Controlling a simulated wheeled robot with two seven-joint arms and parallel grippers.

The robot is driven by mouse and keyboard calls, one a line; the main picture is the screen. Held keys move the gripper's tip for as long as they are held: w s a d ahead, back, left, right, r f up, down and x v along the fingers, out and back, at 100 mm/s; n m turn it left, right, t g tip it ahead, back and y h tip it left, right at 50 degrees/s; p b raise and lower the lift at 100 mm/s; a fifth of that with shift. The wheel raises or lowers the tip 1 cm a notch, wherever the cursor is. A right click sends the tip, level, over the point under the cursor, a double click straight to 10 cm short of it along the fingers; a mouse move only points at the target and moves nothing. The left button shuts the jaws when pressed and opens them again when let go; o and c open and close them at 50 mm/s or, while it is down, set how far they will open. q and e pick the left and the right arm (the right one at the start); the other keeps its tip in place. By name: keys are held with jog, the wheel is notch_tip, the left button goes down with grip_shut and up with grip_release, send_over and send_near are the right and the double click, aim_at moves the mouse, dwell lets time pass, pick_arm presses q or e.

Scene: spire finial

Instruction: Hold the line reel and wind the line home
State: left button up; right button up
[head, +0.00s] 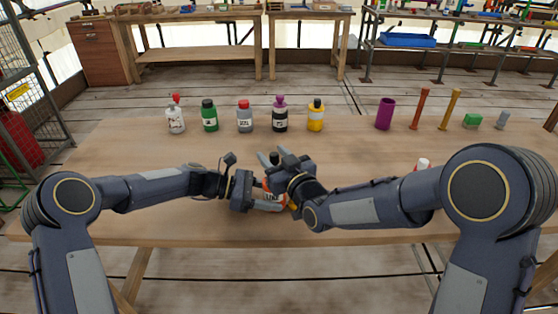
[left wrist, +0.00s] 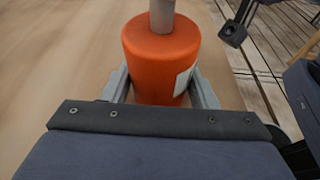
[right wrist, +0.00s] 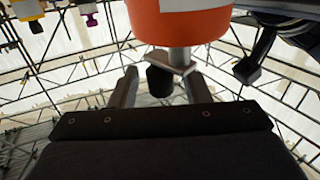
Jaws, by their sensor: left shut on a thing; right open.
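The line reel (head: 271,197) is an orange drum with a white label, near the table's front edge. In the left wrist view the orange drum (left wrist: 155,62) sits between the fingers of my left gripper (left wrist: 162,92), which is shut on it. A grey shaft (left wrist: 161,14) rises from its top. In the right wrist view the drum (right wrist: 178,24) is above a grey crank arm (right wrist: 182,66) with a black knob (right wrist: 160,82). My right gripper (right wrist: 160,88) is open, one finger on each side of the knob. In the head view my grippers hide much of the reel.
Behind stand several bottles: white (head: 176,121), green (head: 210,117), grey (head: 245,118), black (head: 280,117), yellow (head: 316,117). To the right are a purple cup (head: 385,114) and a green block (head: 472,121). A red-and-white item (head: 423,164) is partly hidden behind my right arm. The table's middle is clear.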

jog(key=v, duration=1.2)
jog(key=shift+r, duration=0.1)
pick_arm(q)
jog(key=o, duration=0.8)
jog(key=shift+o, duration=0.2)
